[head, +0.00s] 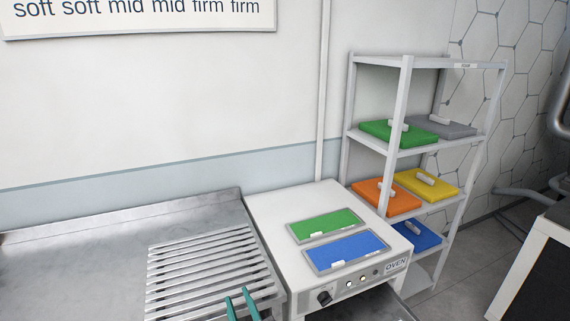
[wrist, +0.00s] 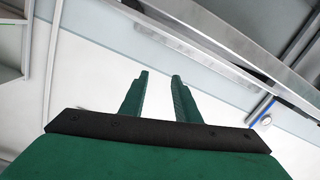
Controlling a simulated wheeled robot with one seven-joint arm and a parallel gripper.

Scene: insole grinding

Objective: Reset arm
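My gripper (head: 243,302) shows at the bottom edge of the head view, with its two green fingertips in front of the slatted rack. In the wrist view the gripper (wrist: 159,78) has its two green fingers apart with nothing between them. It is open and empty. The rest of my arm is out of the head view.
A white oven (head: 270,215) carries a green pad (head: 335,221) and a blue pad (head: 357,246) on top. A slatted rack (head: 205,268) lies on the metal table (head: 70,260) to its left. A shelf unit (head: 400,100) with coloured blocks stands behind right.

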